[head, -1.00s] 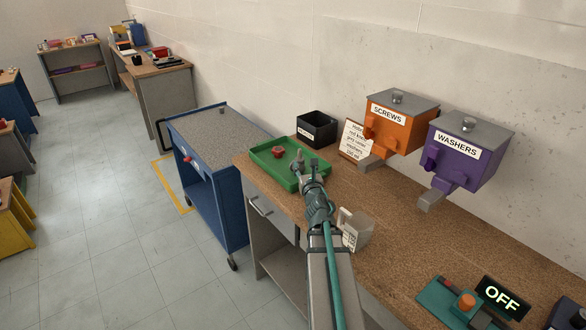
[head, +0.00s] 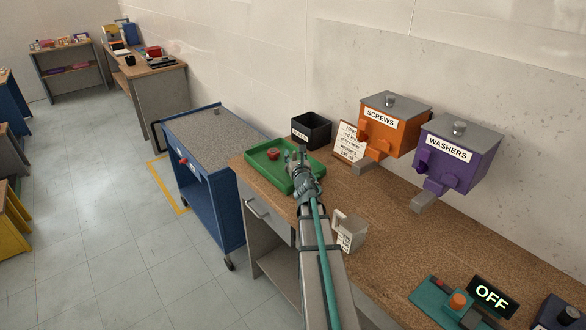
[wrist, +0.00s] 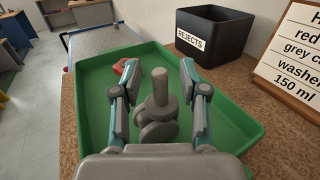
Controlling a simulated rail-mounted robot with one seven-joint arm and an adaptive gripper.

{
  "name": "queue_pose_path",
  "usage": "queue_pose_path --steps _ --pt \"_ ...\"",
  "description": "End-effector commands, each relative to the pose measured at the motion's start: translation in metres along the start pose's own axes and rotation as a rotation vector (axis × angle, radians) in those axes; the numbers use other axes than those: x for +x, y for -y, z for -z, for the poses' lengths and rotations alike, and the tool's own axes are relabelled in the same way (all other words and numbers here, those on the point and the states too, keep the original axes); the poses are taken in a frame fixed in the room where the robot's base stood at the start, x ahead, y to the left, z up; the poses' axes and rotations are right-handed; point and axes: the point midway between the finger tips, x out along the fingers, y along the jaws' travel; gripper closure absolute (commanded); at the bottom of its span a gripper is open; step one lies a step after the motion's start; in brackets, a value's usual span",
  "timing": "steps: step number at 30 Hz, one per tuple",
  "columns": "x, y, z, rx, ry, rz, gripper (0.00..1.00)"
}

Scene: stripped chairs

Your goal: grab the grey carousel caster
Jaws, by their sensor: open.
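The grey caster (wrist: 158,112) stands stem up in the green tray (wrist: 235,122), which also shows in the head view (head: 258,168). In the wrist view it is between the two fingers of my gripper (wrist: 159,80), with gaps visible on both sides of its stem. My gripper is open and holds nothing. In the head view my gripper (head: 302,164) is over the tray's right part and hides most of the caster. A red part (head: 273,154) lies in the tray to the left, partly behind the left finger in the wrist view (wrist: 122,67).
A black REJECTS bin (head: 311,131) stands behind the tray, with a note card (head: 349,142) to its right. Orange SCREWS (head: 394,125) and purple WASHERS (head: 458,155) dispensers hang on the wall. A measuring cup (head: 348,232) is beside my arm. A blue cart (head: 205,150) stands left.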

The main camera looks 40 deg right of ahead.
Motion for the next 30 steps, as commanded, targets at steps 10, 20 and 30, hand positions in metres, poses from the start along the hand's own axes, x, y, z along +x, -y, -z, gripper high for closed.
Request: queue_pose_path --steps 10,20,30 --pt "-0.0004 0.0001 0.0001 0.000 0.000 0.000 1.00" --pt "-0.0004 0.0001 -0.0002 0.000 0.000 0.000 1.00" --pt "-0.0004 0.0000 -0.0084 0.000 0.001 -0.001 1.00"
